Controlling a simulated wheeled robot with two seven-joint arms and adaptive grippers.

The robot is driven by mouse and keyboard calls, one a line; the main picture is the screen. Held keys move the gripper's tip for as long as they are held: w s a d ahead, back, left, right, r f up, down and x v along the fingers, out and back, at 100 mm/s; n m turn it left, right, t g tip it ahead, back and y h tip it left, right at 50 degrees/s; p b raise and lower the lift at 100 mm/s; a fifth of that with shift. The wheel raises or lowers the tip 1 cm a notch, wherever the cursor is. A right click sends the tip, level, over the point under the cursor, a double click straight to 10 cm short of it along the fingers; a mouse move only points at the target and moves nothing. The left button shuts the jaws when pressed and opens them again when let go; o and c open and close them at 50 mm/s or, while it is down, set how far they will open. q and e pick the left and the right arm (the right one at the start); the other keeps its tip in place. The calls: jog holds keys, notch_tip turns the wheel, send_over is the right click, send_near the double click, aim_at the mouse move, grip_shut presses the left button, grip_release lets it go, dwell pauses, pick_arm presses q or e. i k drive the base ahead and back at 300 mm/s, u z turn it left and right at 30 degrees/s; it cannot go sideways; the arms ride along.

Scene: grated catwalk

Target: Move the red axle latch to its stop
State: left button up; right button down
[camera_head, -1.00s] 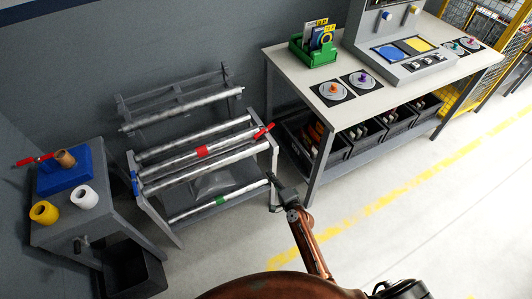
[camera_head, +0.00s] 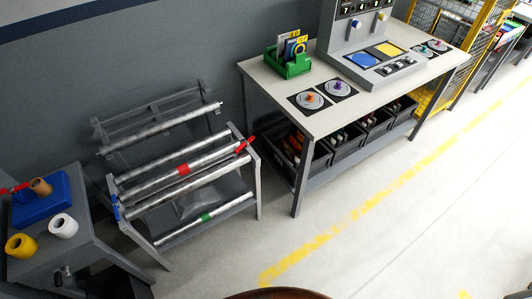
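The red latch (camera_head: 245,144) is a small red lever at the upper right end of a grey roller rack (camera_head: 258,185). It slants up to the right, beside the end of an axle with a red band (camera_head: 183,170). A lower axle carries a green band (camera_head: 206,217). A blue latch (camera_head: 116,208) sits at the rack's left end. Neither gripper is in view.
A white-topped bench (camera_head: 375,100) stands right of the rack, with black bins (camera_head: 340,150) beneath. A grey stand at left holds a blue block (camera_head: 40,205), a yellow roll (camera_head: 20,246) and a white roll (camera_head: 63,226). The floor in front of the bench is clear.

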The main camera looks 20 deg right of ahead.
aim_at(246, 144)
jog(key=z, duration=1.3)
jog(key=i, duration=0.6)
jog(key=u, duration=1.75)
